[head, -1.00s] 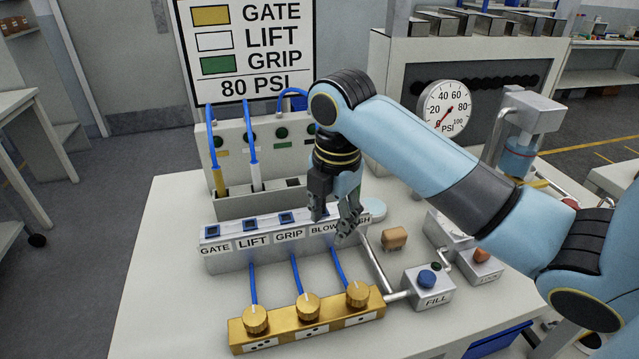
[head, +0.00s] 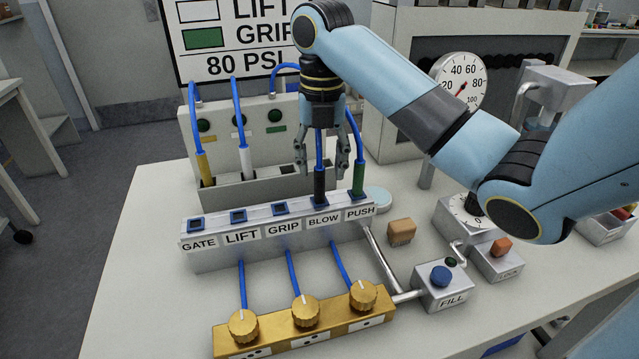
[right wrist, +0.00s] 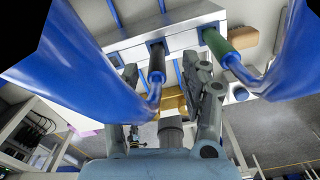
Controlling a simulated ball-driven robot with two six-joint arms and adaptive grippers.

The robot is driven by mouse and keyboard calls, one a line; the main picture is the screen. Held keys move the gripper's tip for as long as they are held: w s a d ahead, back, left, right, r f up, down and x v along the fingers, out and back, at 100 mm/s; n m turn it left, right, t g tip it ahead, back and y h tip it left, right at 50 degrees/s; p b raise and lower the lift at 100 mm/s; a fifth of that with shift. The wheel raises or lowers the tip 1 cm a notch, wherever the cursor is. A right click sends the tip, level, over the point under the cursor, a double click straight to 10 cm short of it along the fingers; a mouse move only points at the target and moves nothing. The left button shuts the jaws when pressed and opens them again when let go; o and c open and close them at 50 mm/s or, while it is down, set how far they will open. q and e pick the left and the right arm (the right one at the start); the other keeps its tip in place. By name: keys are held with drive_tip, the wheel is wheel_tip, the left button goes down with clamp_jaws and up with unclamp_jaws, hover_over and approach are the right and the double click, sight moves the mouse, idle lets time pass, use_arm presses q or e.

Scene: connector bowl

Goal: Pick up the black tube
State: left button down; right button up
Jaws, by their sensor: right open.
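The black tube (head: 319,186) stands upright in the socket labelled BLOW on the white block, its blue hose rising from it. My right gripper (head: 321,168) points down over it, open, with one finger to each side of the tube's upper part. In the right wrist view the black tube (right wrist: 157,66) shows between the two open fingers (right wrist: 167,72); whether they touch it I cannot tell. My left gripper is out of view.
A green tube (head: 358,180) stands close by in the PUSH socket, right of my gripper. Yellow (head: 205,168) and white (head: 244,160) tubes sit in the rack behind. The white block (head: 230,258) has empty GATE, LIFT and GRIP sockets. A brown block (head: 401,231) lies to the right.

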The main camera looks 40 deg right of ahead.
sight(319, 181)
drive_tip(key=f, duration=0.2)
drive_tip(key=f+p, duration=0.1)
drive_tip(key=f, duration=0.1)
drive_tip(key=shift+a, duration=0.25)
drive_tip(key=shift+c, duration=1.1)
clamp_jaws()
